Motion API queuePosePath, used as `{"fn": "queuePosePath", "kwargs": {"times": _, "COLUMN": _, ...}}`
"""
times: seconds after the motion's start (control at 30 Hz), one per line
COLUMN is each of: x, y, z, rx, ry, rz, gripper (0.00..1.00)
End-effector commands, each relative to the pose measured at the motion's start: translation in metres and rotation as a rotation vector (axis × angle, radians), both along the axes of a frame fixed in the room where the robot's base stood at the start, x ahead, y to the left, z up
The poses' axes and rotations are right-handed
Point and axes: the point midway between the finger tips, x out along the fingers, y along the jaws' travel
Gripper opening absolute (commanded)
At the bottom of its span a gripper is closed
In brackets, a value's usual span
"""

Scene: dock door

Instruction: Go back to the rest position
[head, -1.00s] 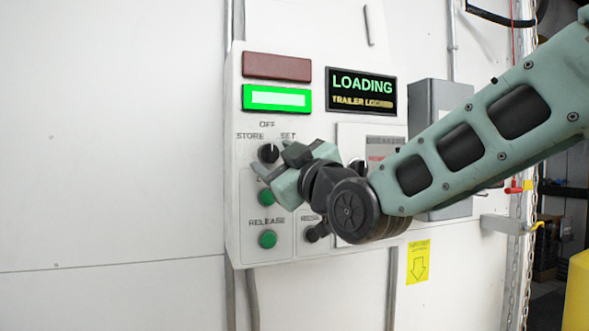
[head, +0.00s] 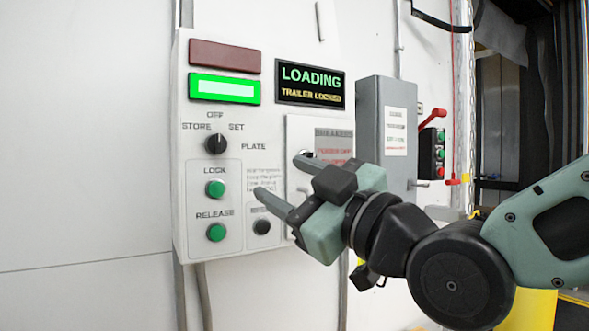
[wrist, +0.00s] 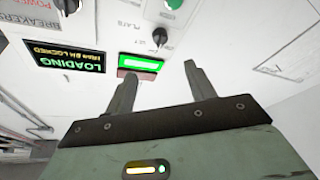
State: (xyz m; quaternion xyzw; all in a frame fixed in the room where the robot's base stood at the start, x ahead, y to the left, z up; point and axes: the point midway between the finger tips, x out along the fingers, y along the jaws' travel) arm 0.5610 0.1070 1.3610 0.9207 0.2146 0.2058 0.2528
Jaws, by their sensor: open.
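My gripper (head: 281,181) is open and empty in the head view, in front of the right part of the white control panel (head: 179,215). Its two fingers point left toward the panel, and whether they touch it cannot be told. The fingers also show apart in the wrist view (wrist: 158,85), with nothing between them. The panel carries a black selector knob (head: 216,144) under OFF, between STORE and SET. Below it are the green LOCK button (head: 215,188) and the green RELEASE button (head: 216,232). My gripper hides part of the breaker plate.
The display (head: 310,84) reads LOADING, TRAILER LOCKED. A green lamp (head: 224,89) is lit under a dark red one (head: 224,56). A grey box (head: 371,90) and a red lever (head: 433,115) are at right. The wall left of the panel is bare.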

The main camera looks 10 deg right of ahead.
Motion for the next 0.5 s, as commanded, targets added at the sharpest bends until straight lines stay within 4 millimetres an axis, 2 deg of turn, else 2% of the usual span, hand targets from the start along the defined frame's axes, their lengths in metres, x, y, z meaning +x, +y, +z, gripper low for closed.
{"fn": "queuePosePath", "kwargs": {"times": 0.5, "x": -0.0047, "y": -0.0023, "z": -0.0033, "rx": -0.003, "ry": 0.005, "rz": 0.001, "gripper": 0.55}}
